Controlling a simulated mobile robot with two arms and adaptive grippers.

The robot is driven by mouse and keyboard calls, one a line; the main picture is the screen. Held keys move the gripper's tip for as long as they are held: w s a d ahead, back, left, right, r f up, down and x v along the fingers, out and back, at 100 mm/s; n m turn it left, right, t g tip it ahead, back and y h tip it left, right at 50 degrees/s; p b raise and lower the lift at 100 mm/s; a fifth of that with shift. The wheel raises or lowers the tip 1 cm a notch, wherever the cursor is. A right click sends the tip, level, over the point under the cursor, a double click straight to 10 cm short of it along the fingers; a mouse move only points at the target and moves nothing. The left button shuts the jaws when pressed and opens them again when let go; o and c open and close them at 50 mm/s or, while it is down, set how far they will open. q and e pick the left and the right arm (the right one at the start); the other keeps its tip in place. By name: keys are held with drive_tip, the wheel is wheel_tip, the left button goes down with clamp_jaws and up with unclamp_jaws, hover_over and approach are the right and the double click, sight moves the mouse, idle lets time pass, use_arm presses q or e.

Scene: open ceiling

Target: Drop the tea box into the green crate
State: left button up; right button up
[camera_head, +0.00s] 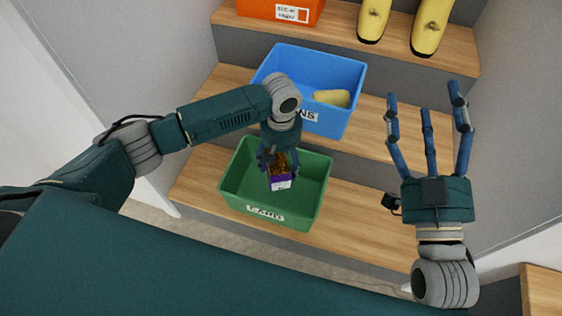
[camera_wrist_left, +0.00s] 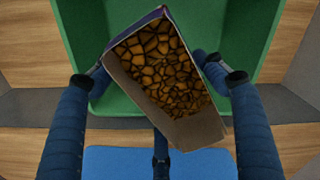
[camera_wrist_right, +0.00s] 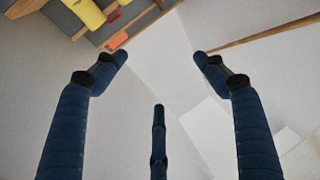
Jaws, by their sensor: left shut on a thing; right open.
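The tea box (camera_head: 281,183) is a small carton with a purple and white end and a brown patterned face. My left gripper (camera_head: 273,158) is shut on it and holds it over the green crate (camera_head: 231,187). In the left wrist view the tea box (camera_wrist_left: 163,75) sits tilted between the fingers, with the green crate (camera_wrist_left: 245,35) behind it. How far the box is above the crate floor I cannot tell. The visible part of the crate's floor is bare. My right gripper (camera_head: 428,125) is open and empty, to the right of the crates.
A blue crate (camera_head: 338,67) with a yellowish item (camera_head: 332,98) in it stands on the step behind the green crate. An orange crate (camera_head: 262,9) and two yellow objects (camera_head: 433,24) are on the top step. The wooden step right of the green crate (camera_head: 365,215) is clear.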

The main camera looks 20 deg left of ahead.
sight(281, 169)
use_arm(q)
drive_tip(key=shift+f+b, duration=0.8)
drive_tip(key=shift+b, duration=0.15)
drive_tip(key=shift+f, duration=1)
use_arm(e)
drive_tip(key=s+r+t+y, duration=0.2)
drive_tip(key=s+r+t, duration=0.3)
drive_tip(key=r, duration=0.4)
drive_tip(key=shift+s+d, duration=0.15)
drive_tip(key=shift+s, duration=0.05)
use_arm(q)
drive_tip(key=o, duration=1.3)
wheel_tip(281, 169, up, 12)
